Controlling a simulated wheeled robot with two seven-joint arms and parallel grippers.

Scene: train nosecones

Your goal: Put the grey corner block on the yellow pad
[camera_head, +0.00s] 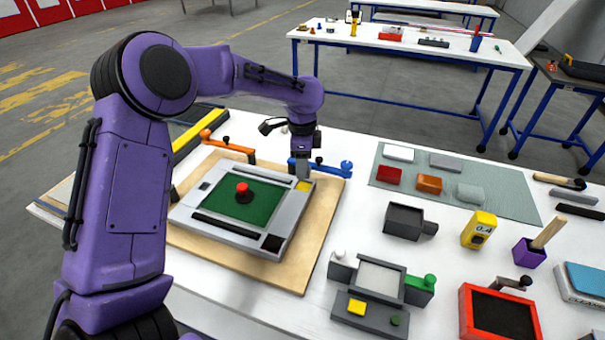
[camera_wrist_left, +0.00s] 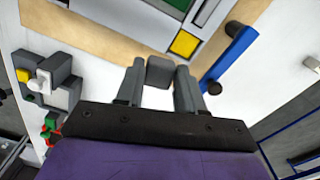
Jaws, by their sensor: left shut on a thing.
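My left gripper (camera_head: 302,172) is shut on the grey corner block, over the far right corner of the grey frame (camera_head: 281,229). In the left wrist view the grey corner block (camera_wrist_left: 160,72) sits between the two fingertips of this gripper (camera_wrist_left: 160,78). The yellow pad (camera_head: 304,186) is at that frame corner, partly hidden by the gripper in the head view. In the left wrist view the yellow pad (camera_wrist_left: 184,43) is uncovered, just above and right of the block. The block's height above the pad is hard to tell. My right gripper is in neither view.
The frame has a green panel (camera_head: 262,205) with a red knob (camera_head: 242,188) and lies on a wooden board (camera_head: 292,280). A blue clamp (camera_head: 330,168) is close beside the gripper; an orange clamp (camera_head: 225,145) is farther left. A grey fixture (camera_head: 380,279) and dark box (camera_head: 404,221) stand right.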

